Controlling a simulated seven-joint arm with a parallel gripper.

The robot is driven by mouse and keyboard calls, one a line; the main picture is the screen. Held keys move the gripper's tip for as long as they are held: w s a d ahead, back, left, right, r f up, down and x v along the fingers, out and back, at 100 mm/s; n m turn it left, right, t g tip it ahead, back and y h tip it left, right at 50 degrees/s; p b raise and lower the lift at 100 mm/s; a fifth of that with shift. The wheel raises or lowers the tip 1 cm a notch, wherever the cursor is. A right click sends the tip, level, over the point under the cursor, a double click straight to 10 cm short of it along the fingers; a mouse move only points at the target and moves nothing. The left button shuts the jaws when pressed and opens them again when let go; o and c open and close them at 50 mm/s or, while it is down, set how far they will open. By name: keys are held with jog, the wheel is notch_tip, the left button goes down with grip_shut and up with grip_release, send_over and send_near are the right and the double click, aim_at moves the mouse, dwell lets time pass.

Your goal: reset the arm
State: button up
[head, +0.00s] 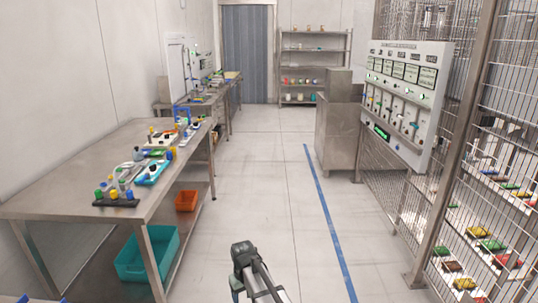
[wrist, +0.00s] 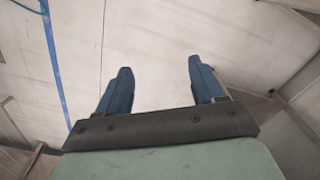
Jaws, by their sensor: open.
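My gripper (wrist: 160,68) shows in the wrist view with its two blue fingers apart and nothing between them. Behind the fingers, the pale floor (wrist: 150,30) fills most of the wrist view. In the head view, part of my arm (head: 254,272) shows at the bottom centre, above the bare floor and apart from the bench. The rest of my arm is out of the picture.
A steel bench (head: 60,190) with small parts on top stands at left, a teal bin (head: 146,252) and orange bin (head: 187,200) below. A control panel (head: 408,85) and wire-mesh cage (head: 508,110) stand at right. The aisle between, with a blue line (head: 325,208), is clear.

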jog(key=s+d+f+m, duration=0.2)
jog(key=s+d+f, duration=0.15)
jog(key=d, duration=0.55)
jog(key=s+d+f+m, duration=0.2)
jog(key=s+d, duration=0.3)
jog(key=d, duration=0.3)
jog(key=s+d+f+m, duration=0.2)
jog(key=s+d, duration=0.2)
jog(key=d, duration=0.5)
jog(key=s+f+g, duration=0.3)
jog(key=s+f, duration=0.7)
jog(key=s, duration=0.4)
jog(key=s+f+g, duration=0.3)
jog(key=s+f, duration=0.7)
jog(key=s, duration=0.5)
jog(key=shift+s+a+f+g, duration=0.2)
jog(key=shift+s+a+g, duration=0.1)
jog(key=shift+g, duration=0.1)
